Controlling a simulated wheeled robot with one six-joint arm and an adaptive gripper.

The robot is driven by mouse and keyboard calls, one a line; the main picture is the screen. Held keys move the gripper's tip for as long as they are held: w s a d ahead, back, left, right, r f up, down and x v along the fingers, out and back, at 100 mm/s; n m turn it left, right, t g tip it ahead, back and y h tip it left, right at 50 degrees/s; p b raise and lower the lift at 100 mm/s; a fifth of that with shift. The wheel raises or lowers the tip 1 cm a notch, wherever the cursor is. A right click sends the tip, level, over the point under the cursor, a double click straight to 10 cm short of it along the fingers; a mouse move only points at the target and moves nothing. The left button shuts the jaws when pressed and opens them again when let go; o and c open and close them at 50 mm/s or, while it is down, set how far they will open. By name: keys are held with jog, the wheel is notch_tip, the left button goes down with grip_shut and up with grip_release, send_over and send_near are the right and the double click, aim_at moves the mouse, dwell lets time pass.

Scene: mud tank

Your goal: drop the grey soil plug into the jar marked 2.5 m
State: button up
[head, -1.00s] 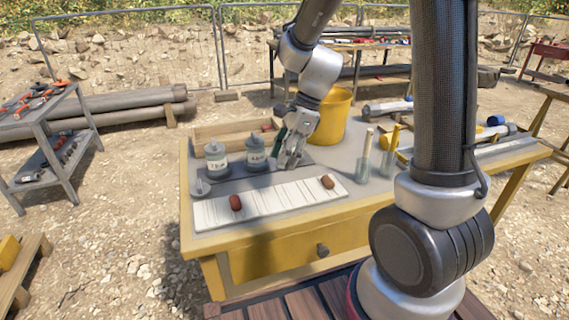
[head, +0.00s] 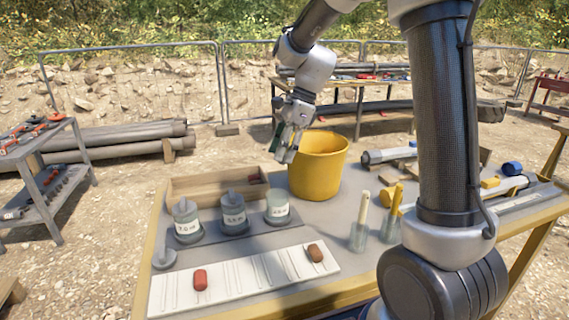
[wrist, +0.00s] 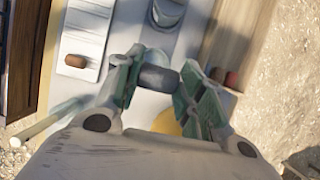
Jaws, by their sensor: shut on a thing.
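My gripper (head: 286,156) is raised above the table near the yellow bucket, behind and above the jars. In the wrist view my gripper (wrist: 160,82) is shut on the grey soil plug (wrist: 158,78), held crosswise between green finger pads. Three glass jars stand in a row: a left jar (head: 187,223), a middle jar (head: 234,216) and a right jar (head: 278,208). The left and middle jars have knobbed lids; the right one shows no knob and looks open. Its label is small and seems to read 2.5 m. Part of a jar (wrist: 167,14) shows in the wrist view.
A white grooved board (head: 240,280) holds a red plug (head: 200,280) and a brown plug (head: 315,252). A wooden tray (head: 200,186) lies behind the jars, the yellow bucket (head: 318,168) beside it. Glasses with tools (head: 358,236) stand right. A grey lid-like disc (head: 163,258) lies left.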

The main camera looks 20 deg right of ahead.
jog(key=shift+d, duration=0.2)
jog(key=shift+s+a+f, duration=0.1)
jog(key=shift+s+f, duration=0.05)
jog(key=shift+f, duration=2.75)
jog(key=o, duration=1.1)
jog(key=v, duration=1.2)
